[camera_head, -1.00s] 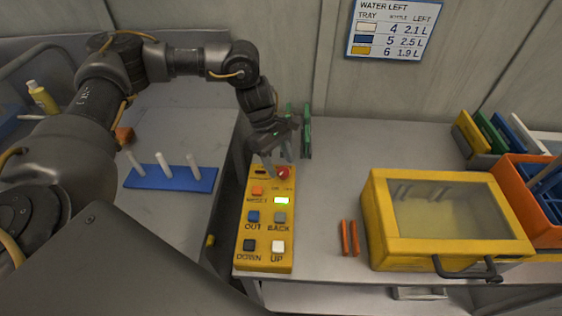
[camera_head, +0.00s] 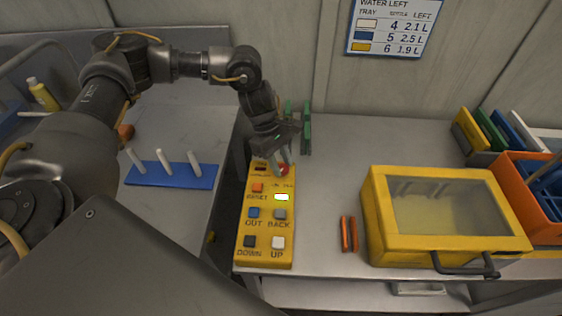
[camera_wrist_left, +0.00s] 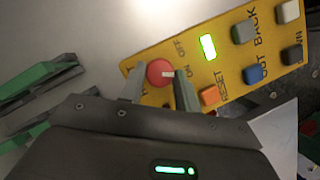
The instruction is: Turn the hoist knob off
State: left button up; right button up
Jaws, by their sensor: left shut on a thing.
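The yellow control panel (camera_head: 265,225) stands on the bench, with a red round knob (camera_head: 284,169) near its far end. My left gripper (camera_head: 280,164) reaches down to the knob from above. In the left wrist view, the gripper's two fingers (camera_wrist_left: 158,88) stand on either side of the red knob (camera_wrist_left: 160,72) and are shut on it. A pale mark on the knob points right in that view. The printed OFF (camera_wrist_left: 181,49) lies up and right of the knob. The small display (camera_head: 281,197) glows green. My right gripper is not in view.
Coloured buttons, such as the orange RESET button (camera_head: 257,188), sit close below the knob. A yellow glass-lidded box (camera_head: 376,220), two orange sticks (camera_head: 349,234) and green rails (camera_head: 306,128) are nearby. A blue peg rack (camera_head: 170,178) is at left.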

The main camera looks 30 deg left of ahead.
pick_arm(q)
jog(key=n+b, duration=0.1)
jog(key=n+t+b, duration=0.1)
jog(key=n, duration=0.1)
jog(key=shift+s+f, duration=0.15)
jog(key=shift+s, duration=0.05)
jog(key=n+t+b, duration=0.1)
jog(key=n, duration=0.3)
jog(key=shift+s+t, duration=0.1)
jog(key=shift+t, duration=0.3)
jog(key=shift+s+d+r+n+t+y, duration=0.15)
jog(key=shift+n+t, duration=0.1)
jog(key=shift+n, duration=0.35)
jog(key=shift+w+a+r+n+t+y, duration=0.15)
jog(key=shift+n+t, duration=0.1)
jog(key=shift+n, duration=0.35)
jog(key=shift+s+d+f+n+y, duration=0.15)
jog(key=shift+n+y, duration=0.25)
jog(key=shift+n, duration=0.7)
jog(key=shift+t, duration=0.3)
jog(key=o, duration=1)
